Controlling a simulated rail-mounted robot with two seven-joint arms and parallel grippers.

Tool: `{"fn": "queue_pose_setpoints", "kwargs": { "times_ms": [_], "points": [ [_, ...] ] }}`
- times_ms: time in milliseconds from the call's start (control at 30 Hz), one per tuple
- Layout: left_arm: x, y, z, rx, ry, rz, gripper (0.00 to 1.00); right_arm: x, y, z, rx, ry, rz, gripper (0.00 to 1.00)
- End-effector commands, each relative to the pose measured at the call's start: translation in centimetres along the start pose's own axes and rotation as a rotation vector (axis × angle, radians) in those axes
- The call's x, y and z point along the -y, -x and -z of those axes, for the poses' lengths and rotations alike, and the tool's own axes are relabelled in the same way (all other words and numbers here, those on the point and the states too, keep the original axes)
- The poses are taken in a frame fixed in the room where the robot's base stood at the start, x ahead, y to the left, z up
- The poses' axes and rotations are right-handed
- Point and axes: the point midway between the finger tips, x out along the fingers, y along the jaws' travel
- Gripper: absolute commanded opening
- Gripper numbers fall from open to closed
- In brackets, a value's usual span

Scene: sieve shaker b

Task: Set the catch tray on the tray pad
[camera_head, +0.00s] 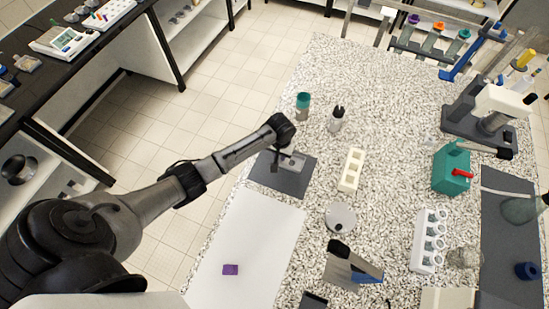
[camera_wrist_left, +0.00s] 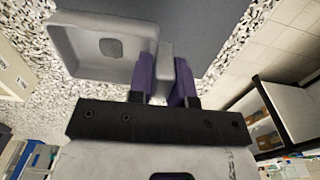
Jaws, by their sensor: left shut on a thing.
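The catch tray (camera_head: 293,160) is a small grey, shallow, square-cornered dish with a tab; it fills the upper left of the left wrist view (camera_wrist_left: 88,45). My left gripper (camera_head: 276,158) is shut on the tray's tab, with its purple fingers (camera_wrist_left: 165,82) on either side of it. The dark grey tray pad (camera_head: 292,187) lies flat on the speckled bench, below the tray in the head view. The pad also shows behind the tray in the wrist view (camera_wrist_left: 200,25). I cannot tell whether the tray touches the pad.
A teal-capped jar (camera_head: 303,104) and a dark-topped bottle (camera_head: 337,118) stand beyond the pad. A cream block with wells (camera_head: 351,170) and a round grey lid (camera_head: 341,217) are to its right.

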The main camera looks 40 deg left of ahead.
Motion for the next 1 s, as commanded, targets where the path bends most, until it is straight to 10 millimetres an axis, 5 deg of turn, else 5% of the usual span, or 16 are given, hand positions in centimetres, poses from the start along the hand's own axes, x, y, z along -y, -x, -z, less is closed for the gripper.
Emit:
{"fn": "queue_pose_setpoints", "kwargs": {
  "times_ms": [267, 633, 1000],
  "points": [
    [2.3, -1.4, -0.2, 0.001, 0.0, -0.001, 0.0, 0.0, 0.3, 0.1, 0.0, 0.001, 0.0, 0.43],
    [2.4, -5.0, -0.2, 0.002, 0.0, 0.0, 0.0, -0.3, 0.1, 0.0, 0.002, 0.009, -0.007, 0.43],
    [2.5, -5.5, -0.2, 0.0, -0.001, 0.0, 0.0, -0.2, 0.1, -0.1, 0.002, 0.008, -0.007, 0.43]
  ]
}}
